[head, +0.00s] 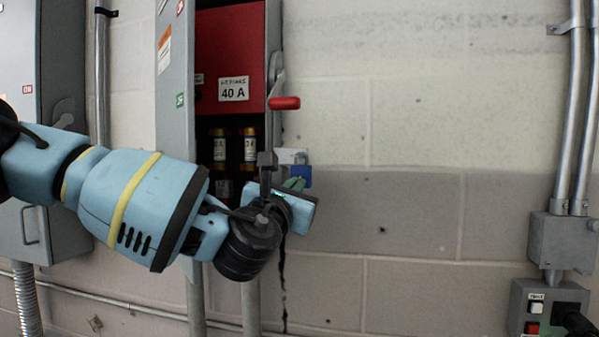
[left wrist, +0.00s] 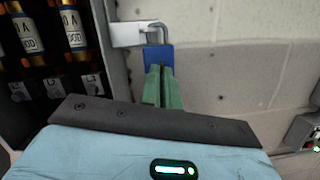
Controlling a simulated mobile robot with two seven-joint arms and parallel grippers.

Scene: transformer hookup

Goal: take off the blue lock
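The blue lock (head: 303,173) hangs by its shackle from a pale hasp (head: 290,156) at the right edge of the open electrical box. In the left wrist view the lock (left wrist: 158,54) hangs straight down from the hasp (left wrist: 128,33). My left gripper (head: 294,183) is at the lock, its green fingers pointing at it. In the left wrist view the fingers (left wrist: 161,72) are close together with a thin dark slit between them and overlap the lock's lower face. I cannot tell whether they touch it or pinch something thin. My right gripper is not in view.
The open box has a red panel (head: 231,55) marked 40 A, fuses (head: 220,148) and a red-gripped lever (head: 284,103) above the lock. Its door (head: 176,75) stands open at left. Conduits and a switch box (head: 548,308) are at far right. The wall between is clear.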

